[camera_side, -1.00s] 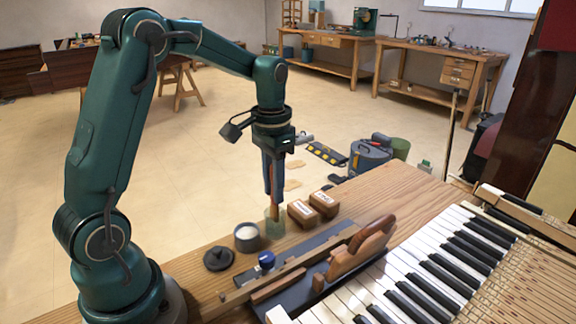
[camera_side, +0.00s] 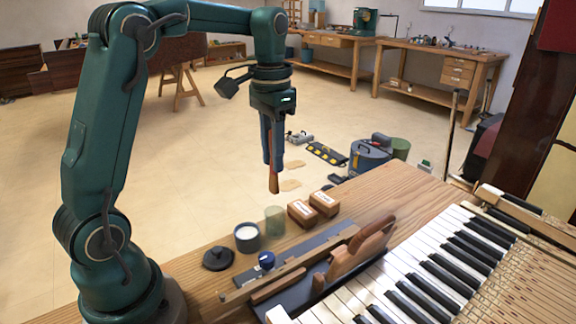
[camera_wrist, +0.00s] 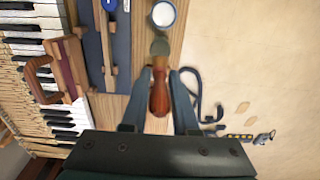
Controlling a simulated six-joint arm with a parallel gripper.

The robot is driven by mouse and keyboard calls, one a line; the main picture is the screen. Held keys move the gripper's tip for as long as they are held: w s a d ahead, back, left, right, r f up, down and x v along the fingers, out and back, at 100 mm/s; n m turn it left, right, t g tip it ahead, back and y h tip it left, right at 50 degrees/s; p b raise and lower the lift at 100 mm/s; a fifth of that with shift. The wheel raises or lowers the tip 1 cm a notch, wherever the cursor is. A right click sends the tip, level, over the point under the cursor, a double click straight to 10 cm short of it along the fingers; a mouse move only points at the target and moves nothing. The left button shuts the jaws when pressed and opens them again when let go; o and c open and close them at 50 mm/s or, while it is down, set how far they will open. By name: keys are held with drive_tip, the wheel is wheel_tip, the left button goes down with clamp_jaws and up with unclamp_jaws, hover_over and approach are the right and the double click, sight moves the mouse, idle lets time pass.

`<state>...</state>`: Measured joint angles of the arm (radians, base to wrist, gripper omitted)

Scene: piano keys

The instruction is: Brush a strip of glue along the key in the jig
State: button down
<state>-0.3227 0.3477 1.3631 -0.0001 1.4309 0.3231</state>
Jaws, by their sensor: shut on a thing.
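My gripper (camera_side: 271,160) is shut on a brush (camera_side: 274,184) and holds it upright, bristles down, in the air above the bench. In the wrist view the brush's reddish-brown handle (camera_wrist: 160,94) sits between the two fingers. A green translucent cup (camera_side: 275,220) stands below the brush, empty as far as I can see. The dark glue pot (camera_side: 247,242) beside it is open, with white glue inside. The jig is a blue-grey board (camera_wrist: 92,48) with long wooden strips (camera_wrist: 108,45); I cannot tell which strip is the key.
A black lid (camera_side: 217,258) lies left of the pot. A blue-capped item (camera_side: 266,261) is at the jig. Two labelled wooden boxes (camera_side: 301,213) stand right of the cup. A curved wooden tool (camera_side: 357,256) rises between jig and piano keyboard (camera_side: 430,265).

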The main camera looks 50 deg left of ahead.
drive_tip(key=shift+s+f+g, duration=0.65)
drive_tip(key=shift+s+f, duration=0.05)
drive_tip(key=shift+f, duration=0.65)
drive_tip(key=shift+s+f+g, duration=0.7)
drive_tip(key=shift+f, duration=0.6)
drive_tip(key=shift+s+f+g, duration=0.65)
drive_tip(key=shift+s+f, duration=0.05)
drive_tip(key=shift+f, duration=0.65)
drive_tip(key=shift+f, duration=0.6)
wheel_tip(320, 180, up, 7)
idle(0.4)
drive_tip(key=shift+r, duration=0.1)
